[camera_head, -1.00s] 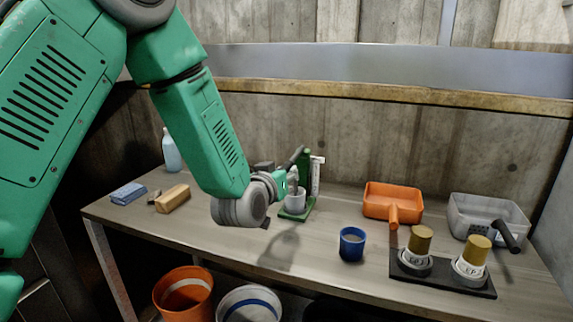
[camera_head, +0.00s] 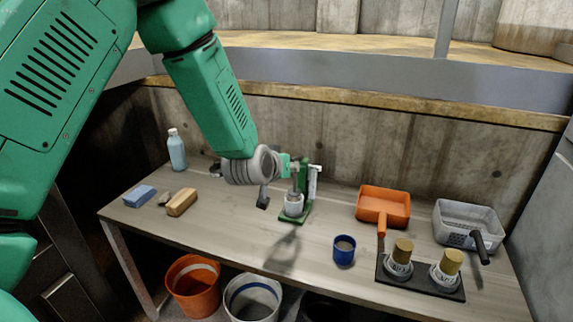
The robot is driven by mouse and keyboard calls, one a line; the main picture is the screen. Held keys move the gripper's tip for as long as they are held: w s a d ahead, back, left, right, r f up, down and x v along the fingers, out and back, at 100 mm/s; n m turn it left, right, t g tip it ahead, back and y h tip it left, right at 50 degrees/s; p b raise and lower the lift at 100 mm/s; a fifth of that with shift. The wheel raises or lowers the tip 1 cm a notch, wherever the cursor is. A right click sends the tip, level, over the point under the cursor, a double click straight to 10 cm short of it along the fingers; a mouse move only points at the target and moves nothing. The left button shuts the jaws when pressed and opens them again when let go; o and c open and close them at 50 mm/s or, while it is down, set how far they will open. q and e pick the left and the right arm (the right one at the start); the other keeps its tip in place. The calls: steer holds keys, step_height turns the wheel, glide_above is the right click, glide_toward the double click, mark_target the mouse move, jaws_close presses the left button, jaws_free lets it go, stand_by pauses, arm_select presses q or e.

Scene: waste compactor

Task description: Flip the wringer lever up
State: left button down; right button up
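The wringer is a small green stand (camera_head: 306,205) with a pale cup (camera_head: 293,205) on its base, standing near the back middle of the table. A slim upright part with a pale crosspiece rises at its right side. The lever is largely covered or too small to make out clearly. My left gripper (camera_head: 263,196) is just left of the wringer, above the table. Its wrist hides most of the fingers, and a dark finger part hangs below it. I cannot tell whether it touches the lever. My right gripper is not in view.
A blue cup (camera_head: 344,250), an orange pan (camera_head: 383,205), a grey basket (camera_head: 468,222) and a black tray (camera_head: 420,282) with two gold-topped pieces stand to the right. A bottle (camera_head: 176,150), blue sponge (camera_head: 139,196) and wooden brush (camera_head: 181,202) are left. Buckets (camera_head: 193,287) stand below.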

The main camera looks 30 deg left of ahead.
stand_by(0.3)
arm_select(q)
steer(key=c, duration=1.4)
jaws_free()
steer(key=shift+s+d+r, duration=0.1)
steer(key=shift+s+r, duration=0.1)
steer(key=shift+s, duration=0.05)
steer(key=v, duration=1.1)
steer(key=shift+s, duration=0.15)
